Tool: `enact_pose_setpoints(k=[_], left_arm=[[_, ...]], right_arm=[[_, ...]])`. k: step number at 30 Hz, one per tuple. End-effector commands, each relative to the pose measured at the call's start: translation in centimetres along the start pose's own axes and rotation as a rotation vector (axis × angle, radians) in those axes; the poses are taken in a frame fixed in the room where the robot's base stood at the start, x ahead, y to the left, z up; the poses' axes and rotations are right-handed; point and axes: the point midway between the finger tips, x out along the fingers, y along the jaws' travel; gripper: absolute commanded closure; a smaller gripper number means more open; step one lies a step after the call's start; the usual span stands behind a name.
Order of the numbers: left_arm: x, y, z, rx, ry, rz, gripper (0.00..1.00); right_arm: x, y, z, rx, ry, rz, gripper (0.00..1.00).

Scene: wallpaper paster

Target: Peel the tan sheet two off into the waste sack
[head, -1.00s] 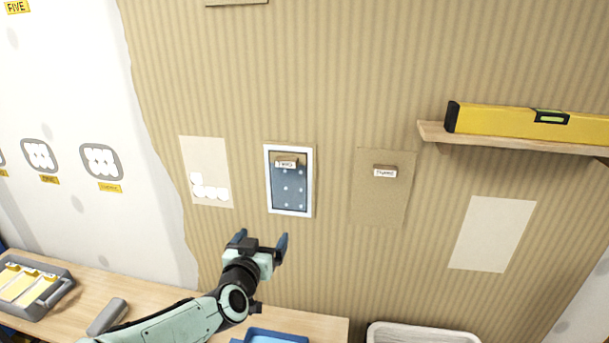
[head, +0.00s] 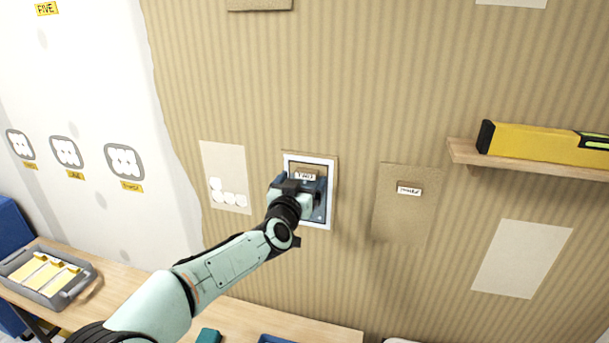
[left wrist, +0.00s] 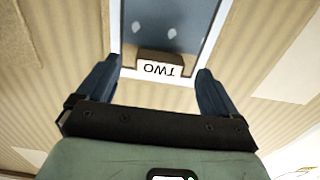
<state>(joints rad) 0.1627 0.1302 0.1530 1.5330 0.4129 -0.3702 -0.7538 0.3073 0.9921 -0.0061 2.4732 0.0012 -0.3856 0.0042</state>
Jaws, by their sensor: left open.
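On the striped wall, a tan tab labelled TWO (head: 305,174) sits at the top of a blue dotted panel in a white frame (head: 333,195). In the left wrist view the open fingers (left wrist: 158,72) stand on either side of the TWO tab (left wrist: 160,65), which appears upside down. Contact cannot be told. The waste sack cannot be made out. My right gripper is out of view.
A tan sheet labelled THREE (head: 406,210) hangs to the right, and a pale patch with white spots (head: 226,170) to the left. A shelf (head: 520,160) with a yellow level (head: 540,143) juts out at right. A grey tray (head: 85,287) stands on the bench (head: 140,295).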

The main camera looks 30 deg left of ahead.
Motion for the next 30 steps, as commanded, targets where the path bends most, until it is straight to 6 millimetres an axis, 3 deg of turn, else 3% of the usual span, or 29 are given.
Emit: enact_pose_setpoints(k=[6,17,22,30], left_arm=[[2.3,0.0,0.0,-0.001,-0.001,0.000,0.06],[2.6,0.0,0.0,-0.001,-0.001,0.000,0.06],[2.6,0.0,0.0,0.000,-0.001,0.000,0.62],[2.3,0.0,0.0,0.000,-0.001,0.001,0.68]], right_arm=[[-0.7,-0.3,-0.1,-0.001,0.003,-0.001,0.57],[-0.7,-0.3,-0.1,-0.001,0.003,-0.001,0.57],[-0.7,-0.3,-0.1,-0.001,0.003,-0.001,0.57],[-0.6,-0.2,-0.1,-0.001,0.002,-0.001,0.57]])
